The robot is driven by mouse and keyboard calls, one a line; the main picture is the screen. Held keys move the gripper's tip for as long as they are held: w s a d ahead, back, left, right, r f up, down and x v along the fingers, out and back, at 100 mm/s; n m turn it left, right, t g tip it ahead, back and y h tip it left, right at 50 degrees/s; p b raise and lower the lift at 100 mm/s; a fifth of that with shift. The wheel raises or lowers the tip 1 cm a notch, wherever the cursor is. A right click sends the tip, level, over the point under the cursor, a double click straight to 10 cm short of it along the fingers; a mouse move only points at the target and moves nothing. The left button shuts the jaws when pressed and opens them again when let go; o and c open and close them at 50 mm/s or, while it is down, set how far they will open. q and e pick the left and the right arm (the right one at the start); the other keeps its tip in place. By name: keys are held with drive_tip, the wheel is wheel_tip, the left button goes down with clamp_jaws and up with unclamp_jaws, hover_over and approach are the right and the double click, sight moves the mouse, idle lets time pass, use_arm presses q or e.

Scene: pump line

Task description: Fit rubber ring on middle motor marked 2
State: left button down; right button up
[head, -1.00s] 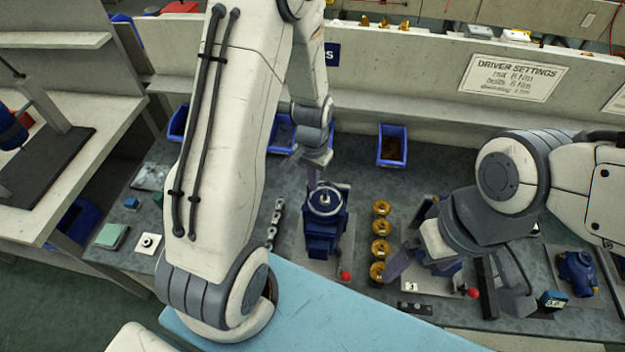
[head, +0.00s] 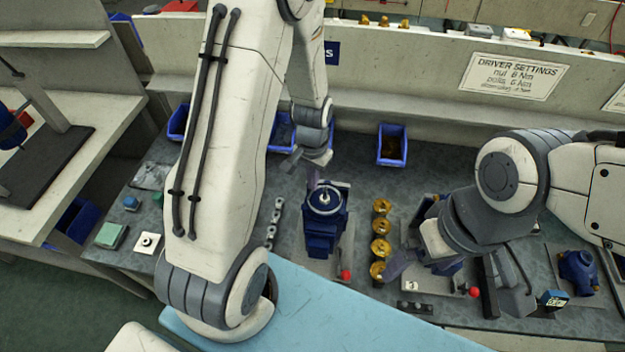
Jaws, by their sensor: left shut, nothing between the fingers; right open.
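A blue motor (head: 321,228) stands upright on a plate in the middle of the bench, with a round pale-rimmed top and a centre shaft. I cannot tell whether a rubber ring lies around that top. My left gripper (head: 312,183) is shut and empty, just behind the motor's top. A second blue motor (head: 447,268) is mostly hidden behind my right arm; the small number tag (head: 412,286) at its plate is too small to read surely. My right gripper (head: 394,266) is open, between the brass parts and this second motor. I see no separate rubber ring.
Several brass parts (head: 380,247) stand in a row between the two motors. A red knob (head: 345,275) sits by the first motor's plate. Blue bins (head: 392,146) line the back. Another blue unit (head: 578,270) stands far right. A light blue mat (head: 310,310) lies in front.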

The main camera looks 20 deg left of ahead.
use_arm(q)
drive_tip(key=shift+f, duration=0.35)
idle(0.3)
drive_tip(key=c, duration=1.1)
unclamp_jaws()
drive_tip(key=shift+r, duration=0.1)
wheel_tip(320, 180, up, 9)
drive_tip(key=p, duration=0.7)
